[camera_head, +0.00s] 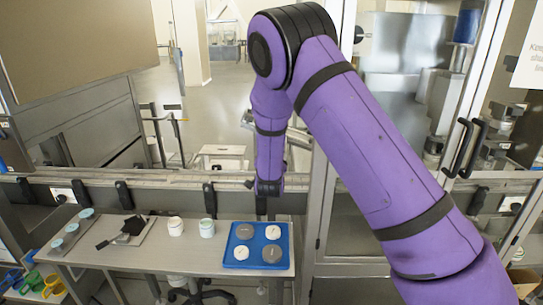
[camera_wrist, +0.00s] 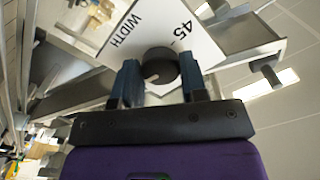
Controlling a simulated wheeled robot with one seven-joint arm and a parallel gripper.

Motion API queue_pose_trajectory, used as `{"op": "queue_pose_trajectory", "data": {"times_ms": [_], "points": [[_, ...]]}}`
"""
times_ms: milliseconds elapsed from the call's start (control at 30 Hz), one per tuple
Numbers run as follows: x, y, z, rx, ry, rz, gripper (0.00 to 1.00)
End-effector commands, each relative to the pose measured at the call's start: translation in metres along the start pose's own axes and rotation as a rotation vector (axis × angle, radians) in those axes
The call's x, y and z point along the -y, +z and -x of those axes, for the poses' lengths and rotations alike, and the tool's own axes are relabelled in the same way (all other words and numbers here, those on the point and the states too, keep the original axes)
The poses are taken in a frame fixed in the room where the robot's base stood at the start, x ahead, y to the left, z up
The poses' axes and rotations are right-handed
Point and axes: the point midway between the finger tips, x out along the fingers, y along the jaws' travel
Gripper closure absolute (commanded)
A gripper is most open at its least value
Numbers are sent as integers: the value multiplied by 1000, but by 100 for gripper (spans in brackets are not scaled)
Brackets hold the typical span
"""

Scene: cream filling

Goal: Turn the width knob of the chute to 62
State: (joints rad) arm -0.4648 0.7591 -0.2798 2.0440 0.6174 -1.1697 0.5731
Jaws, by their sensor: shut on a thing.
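In the wrist view, the width knob (camera_wrist: 160,62) is a round black knob on a white plate (camera_wrist: 185,22) marked "WIDTH" and "45". My gripper (camera_wrist: 158,75) has its two dark blue fingers on either side of the knob and is shut on it. A light pointer mark shows on the knob's face near the bottom left; its exact reading cannot be told. No "62" mark is visible. In the head view, my purple arm reaches forward and its far end is near the bench; the knob and fingertips are hidden there.
A table (camera_head: 150,255) at the lower left holds a blue tray (camera_head: 232,262) with round items, two small jars (camera_head: 175,227) and a dark scraper. A metal rail (camera_head: 130,176) runs behind it. Glass doors with black handles (camera_head: 462,148) stand at right.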

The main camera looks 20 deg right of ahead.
Motion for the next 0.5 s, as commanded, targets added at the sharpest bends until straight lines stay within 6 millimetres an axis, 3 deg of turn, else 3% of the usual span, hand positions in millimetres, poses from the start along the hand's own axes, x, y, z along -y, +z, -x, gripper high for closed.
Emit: {"op": "queue_pose_trajectory", "data": {"times_ms": [167,200,267,500], "points": [[-1,2,1,4,1,2,84],[-1,2,1,4,1,2,51],[0,1,1,4,1,2,37],[0,1,0,2,1,2,35]]}}
